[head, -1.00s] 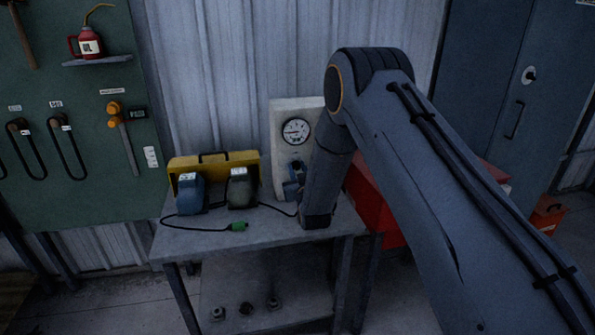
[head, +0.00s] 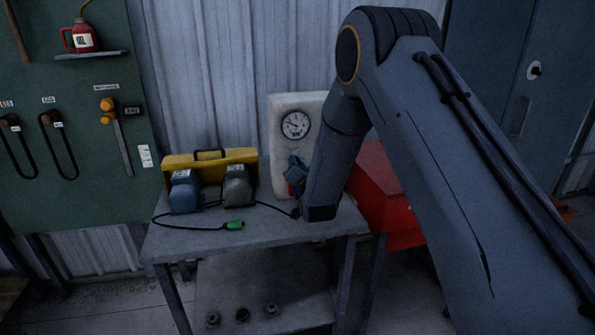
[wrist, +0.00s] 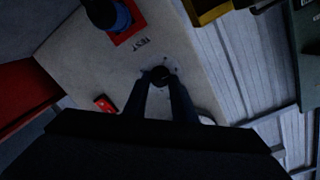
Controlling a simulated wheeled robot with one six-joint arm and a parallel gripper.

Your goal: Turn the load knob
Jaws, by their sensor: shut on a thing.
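The off-white test panel (head: 283,152) stands upright at the back of the bench, with a round dial gauge (head: 296,125) near its top. In the wrist view the dark load knob (wrist: 162,73) sits on the pale panel face, between my fingertips. My gripper (wrist: 161,80) is shut on the knob from both sides. In the head view my gripper (head: 297,170) is in front of the panel below the gauge, and my arm hides the panel's right part. The knob itself is hard to make out there.
The wrist view shows a TEST label, a red square (wrist: 127,31) with a dark and blue part on it, and a small red part (wrist: 103,103). A yellow case (head: 225,158), blue motor (head: 185,192), green motor (head: 237,187) and green-ended cable (head: 234,225) are left of the panel.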

